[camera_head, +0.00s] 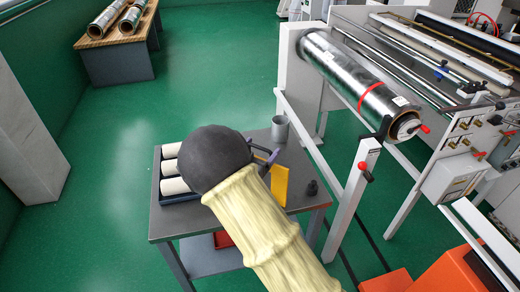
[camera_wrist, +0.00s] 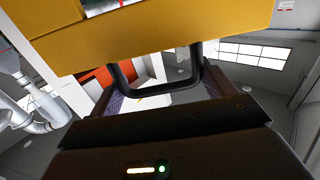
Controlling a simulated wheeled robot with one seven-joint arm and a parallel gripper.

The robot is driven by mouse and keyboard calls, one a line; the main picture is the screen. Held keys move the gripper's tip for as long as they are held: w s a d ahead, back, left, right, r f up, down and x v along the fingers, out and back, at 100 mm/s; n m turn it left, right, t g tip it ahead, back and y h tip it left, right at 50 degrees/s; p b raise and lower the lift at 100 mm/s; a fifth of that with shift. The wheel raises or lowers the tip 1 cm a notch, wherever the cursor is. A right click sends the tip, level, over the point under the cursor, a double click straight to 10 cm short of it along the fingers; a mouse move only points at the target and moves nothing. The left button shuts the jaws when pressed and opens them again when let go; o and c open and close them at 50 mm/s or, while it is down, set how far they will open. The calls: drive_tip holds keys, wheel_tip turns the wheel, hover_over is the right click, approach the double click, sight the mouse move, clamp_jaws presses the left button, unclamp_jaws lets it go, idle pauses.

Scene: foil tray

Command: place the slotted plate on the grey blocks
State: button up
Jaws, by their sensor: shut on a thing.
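A yellow plate (camera_head: 280,185), which I take to be the slotted plate, is seen nearly edge-on in the head view, right of my arm's dark round joint. In the wrist view the yellow plate (camera_wrist: 150,42) fills the top, with a bright opening at its upper edge. A black U-shaped handle (camera_wrist: 150,90) joins it. My gripper (camera_wrist: 158,92) has its purple-padded fingers on this handle and is shut on it. In the head view my gripper (camera_head: 268,157) is partly hidden behind my arm. I cannot make out the grey blocks; my arm covers the table's middle.
The grey table (camera_head: 165,222) carries a dark tray (camera_head: 181,199) with white rolls on the left, a grey cup (camera_head: 280,128) at the back and a small black knobbed piece (camera_head: 312,187) at right. A machine with a foil roll (camera_head: 350,75) stands close on the right.

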drive_tip(key=o, duration=2)
drive_tip(key=shift+c, duration=0.2)
drive_tip(key=b+v, duration=0.2)
drive_tip(key=v, duration=1)
